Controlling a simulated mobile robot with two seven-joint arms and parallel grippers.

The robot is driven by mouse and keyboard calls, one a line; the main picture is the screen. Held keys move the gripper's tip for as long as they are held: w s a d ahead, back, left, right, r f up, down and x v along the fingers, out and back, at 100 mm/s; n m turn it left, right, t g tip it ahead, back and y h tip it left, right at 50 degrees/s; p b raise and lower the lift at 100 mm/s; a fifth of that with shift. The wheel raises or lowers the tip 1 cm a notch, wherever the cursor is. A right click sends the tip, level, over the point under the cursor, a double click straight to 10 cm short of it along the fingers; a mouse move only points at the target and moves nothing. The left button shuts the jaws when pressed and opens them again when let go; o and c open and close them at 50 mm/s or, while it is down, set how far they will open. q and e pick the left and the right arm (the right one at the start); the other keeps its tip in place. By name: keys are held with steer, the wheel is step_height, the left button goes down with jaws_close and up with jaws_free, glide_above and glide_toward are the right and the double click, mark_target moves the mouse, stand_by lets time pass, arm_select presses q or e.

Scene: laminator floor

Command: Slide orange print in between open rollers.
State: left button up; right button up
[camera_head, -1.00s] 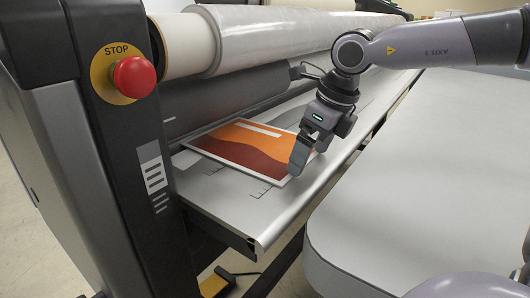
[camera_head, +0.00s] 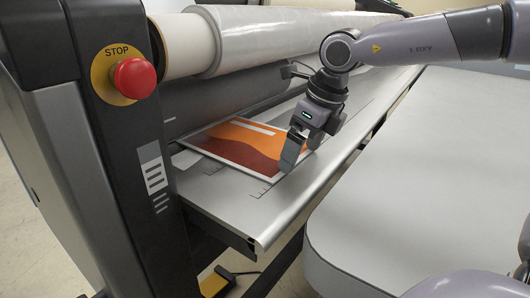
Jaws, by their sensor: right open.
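The orange print (camera_head: 232,141), with orange and dark red waves and a white border, lies flat on the laminator's grey feed table (camera_head: 236,208). Its far left edge is close to the dark lower roller (camera_head: 222,104). My right gripper (camera_head: 289,158) is at the print's right edge, fingers pointing down. It is open; I cannot tell whether a finger touches the print. The gap between the rollers is mostly in shadow. My left gripper is not in view.
A red stop button (camera_head: 134,78) sits on the dark side housing at the left. Clear film rolls (camera_head: 270,38) run above the rollers. A light grey rounded table (camera_head: 420,180) is at the right, largely bare. A yellow pedal (camera_head: 216,283) is on the floor below.

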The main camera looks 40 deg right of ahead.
steer(key=shift+w+a, duration=0.1)
steer(key=shift+w, duration=0.4)
steer(key=shift+s, duration=0.55)
stand_by(0.5)
steer(key=shift+p+v, duration=1.7)
steer(key=shift+v, duration=1.5)
steer(key=shift+s, duration=0.1)
